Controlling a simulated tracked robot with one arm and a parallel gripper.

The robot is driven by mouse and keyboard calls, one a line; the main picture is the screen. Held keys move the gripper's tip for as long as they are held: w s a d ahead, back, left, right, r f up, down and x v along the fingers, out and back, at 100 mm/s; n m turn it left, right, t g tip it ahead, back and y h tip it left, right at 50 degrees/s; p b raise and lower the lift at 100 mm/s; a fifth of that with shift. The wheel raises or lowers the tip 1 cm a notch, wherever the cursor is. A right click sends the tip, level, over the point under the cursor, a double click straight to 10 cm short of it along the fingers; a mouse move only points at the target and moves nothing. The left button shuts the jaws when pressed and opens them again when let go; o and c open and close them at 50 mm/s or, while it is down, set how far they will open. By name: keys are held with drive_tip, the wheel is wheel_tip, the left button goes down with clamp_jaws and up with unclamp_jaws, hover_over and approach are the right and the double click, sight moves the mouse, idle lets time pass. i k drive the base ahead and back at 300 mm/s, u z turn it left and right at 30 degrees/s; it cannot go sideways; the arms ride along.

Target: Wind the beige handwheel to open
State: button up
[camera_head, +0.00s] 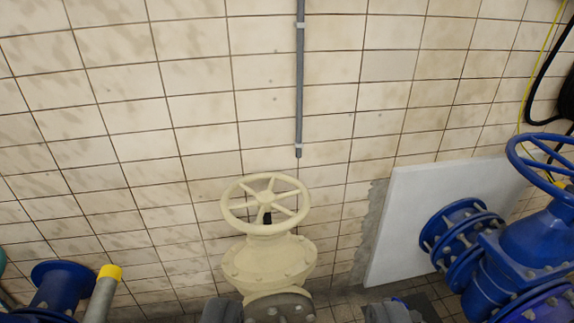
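The beige handwheel (231,212) stands in the lower middle of the view. It is a spoked ring seen at a slant from above, with a small dark gap showing between its spokes. It sits on a beige valve bonnet (270,262) with a bolted rim, above a grey bolted part (279,308) cut off by the bottom edge. I cannot make out my gripper in this view, and nothing is seen touching the wheel. Dark grey parts at the bottom edge are too cut off to identify.
A blue valve with a blue handwheel (516,157) stands at the right, before a pale panel (420,210). At lower left are a blue flange (62,275) and a grey pipe with a yellow end (110,272). A thin conduit (299,80) runs down the tiled wall.

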sight(264, 202)
drive_tip(key=u, duration=0.05)
drive_tip(key=i, duration=1.4)
drive_tip(key=z, duration=0.85)
